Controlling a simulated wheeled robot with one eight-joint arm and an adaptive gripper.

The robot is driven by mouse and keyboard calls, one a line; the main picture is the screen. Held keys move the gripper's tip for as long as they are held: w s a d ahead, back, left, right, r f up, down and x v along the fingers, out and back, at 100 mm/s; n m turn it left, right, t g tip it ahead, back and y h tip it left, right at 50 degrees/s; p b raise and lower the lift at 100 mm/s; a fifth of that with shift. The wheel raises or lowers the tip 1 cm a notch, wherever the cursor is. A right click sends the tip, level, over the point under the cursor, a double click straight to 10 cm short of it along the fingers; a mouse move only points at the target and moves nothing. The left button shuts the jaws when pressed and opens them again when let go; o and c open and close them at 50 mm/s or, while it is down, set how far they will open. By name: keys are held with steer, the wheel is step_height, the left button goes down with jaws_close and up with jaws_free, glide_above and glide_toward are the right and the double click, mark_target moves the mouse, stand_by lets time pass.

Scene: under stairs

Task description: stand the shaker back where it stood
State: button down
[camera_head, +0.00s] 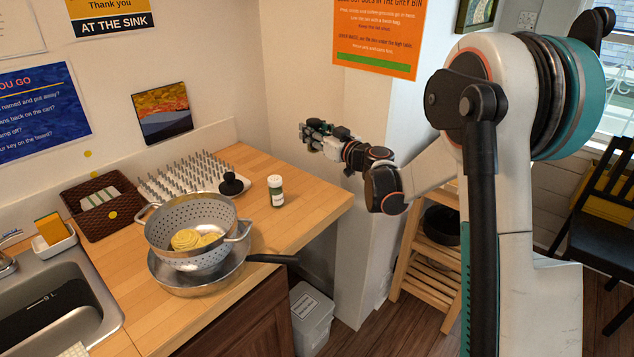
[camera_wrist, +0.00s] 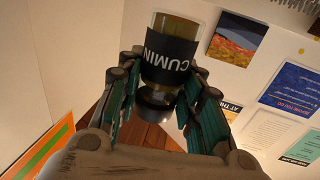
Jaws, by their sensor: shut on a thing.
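My gripper (camera_head: 310,137) is raised in the air off the counter's far right side, in front of the white wall corner. In the wrist view my gripper (camera_wrist: 158,78) has its two fingers closed on the sides of a glass cumin shaker (camera_wrist: 170,62). The shaker has a black label reading CUMIN, yellow-brown contents, and a dark end toward the palm. In the head view the held shaker is too small and covered by the fingers to make out clearly. A second small jar (camera_head: 276,190) with a white lid and green label stands upright on the wooden counter (camera_head: 310,200).
A colander (camera_head: 190,225) with yellow pasta sits in a pan whose handle points right. A black knobbed object (camera_head: 232,184), a spiked drying rack (camera_head: 170,180) and a woven basket (camera_head: 105,212) stand behind. Bare wood lies around the green-label jar. A wooden shelf (camera_head: 425,265) stands beyond the wall corner.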

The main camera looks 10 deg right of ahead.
step_height(320, 180, down, 15)
steer(key=b, duration=0.5)
steer(key=shift+r, duration=0.1)
steer(key=c, duration=1.1)
jaws_free()
steer(key=p+v, duration=0.3)
steer(key=v, duration=0.9)
